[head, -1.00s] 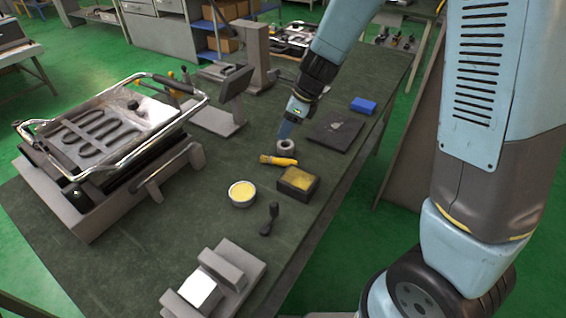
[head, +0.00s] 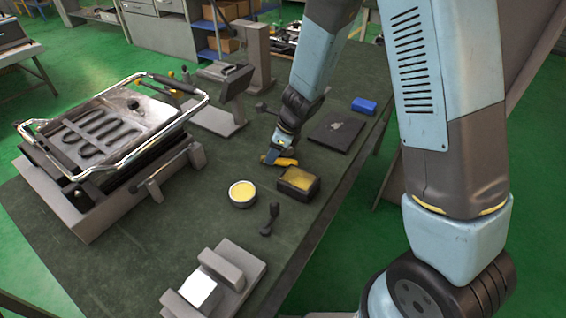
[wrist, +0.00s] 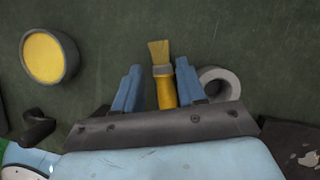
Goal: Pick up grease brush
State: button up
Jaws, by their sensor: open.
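The grease brush (wrist: 163,78) has a yellow handle, a grey band and tan bristles. In the wrist view it lies between the two blue fingers of my gripper (wrist: 157,87), bristles pointing away from the palm. A gap shows on each side of the brush, so the gripper is open around it. In the head view the brush (head: 284,162) lies on the dark green bench top, and my gripper (head: 275,156) is down over it, hiding part of it.
A round tin of yellow grease (head: 242,192) and a dark box with a yellow top (head: 298,182) stand close by. A grey ring (wrist: 220,84) lies just right of the fingers. A blue box (head: 364,105) and the press-like heating device (head: 110,135) stand farther off.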

jog(key=shift+x, duration=1.1)
grip_shut()
